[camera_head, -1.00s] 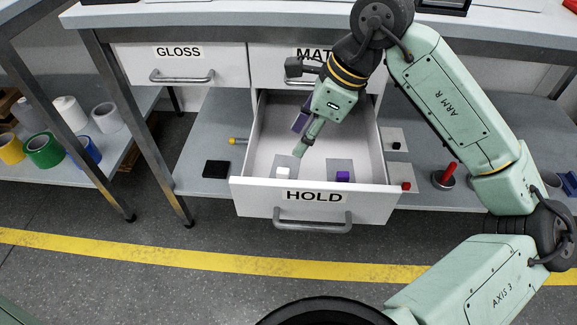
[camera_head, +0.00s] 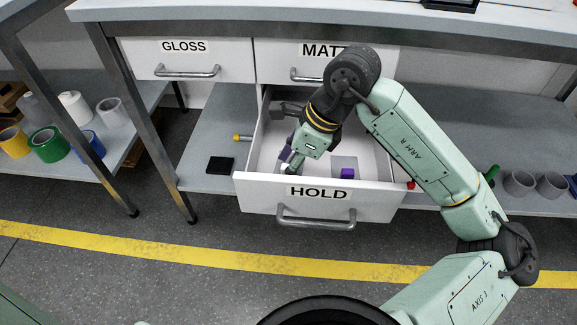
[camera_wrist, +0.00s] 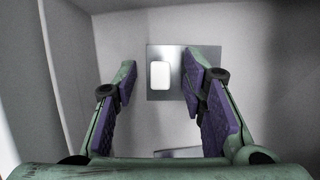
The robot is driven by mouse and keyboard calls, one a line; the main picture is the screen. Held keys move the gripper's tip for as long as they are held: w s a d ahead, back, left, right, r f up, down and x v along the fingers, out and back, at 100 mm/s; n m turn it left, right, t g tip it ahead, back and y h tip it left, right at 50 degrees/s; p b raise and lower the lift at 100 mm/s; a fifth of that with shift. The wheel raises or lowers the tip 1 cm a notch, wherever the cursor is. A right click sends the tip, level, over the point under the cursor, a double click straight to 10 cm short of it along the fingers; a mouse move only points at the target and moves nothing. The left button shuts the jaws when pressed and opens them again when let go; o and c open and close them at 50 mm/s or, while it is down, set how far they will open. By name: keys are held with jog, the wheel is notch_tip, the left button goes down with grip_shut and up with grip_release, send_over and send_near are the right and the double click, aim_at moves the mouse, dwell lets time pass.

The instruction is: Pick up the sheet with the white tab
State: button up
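The grey sheet (camera_wrist: 168,53) with the white tab (camera_wrist: 159,76) lies flat on the drawer floor in the wrist view. In the head view the white tab (camera_head: 285,168) just shows beside my fingers, and most of its sheet is hidden. My gripper (camera_wrist: 161,82) is open and empty, with its purple-padded fingers spread to either side of the tab. The right finger overlaps part of the sheet in the picture. In the head view my gripper (camera_head: 292,164) is down inside the open drawer (camera_head: 255,185) labelled HOLD. Contact with the sheet cannot be told.
Another sheet with a purple tab (camera_head: 347,173) lies to the right in the same drawer. Drawer walls surround my fingers. The closed GLOSS drawer (camera_head: 185,58) and MATT drawer (camera_head: 275,62) are above. A black block (camera_head: 219,164) sits on the lower shelf to the left.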

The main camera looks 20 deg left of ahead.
grip_shut()
dwell(0.3)
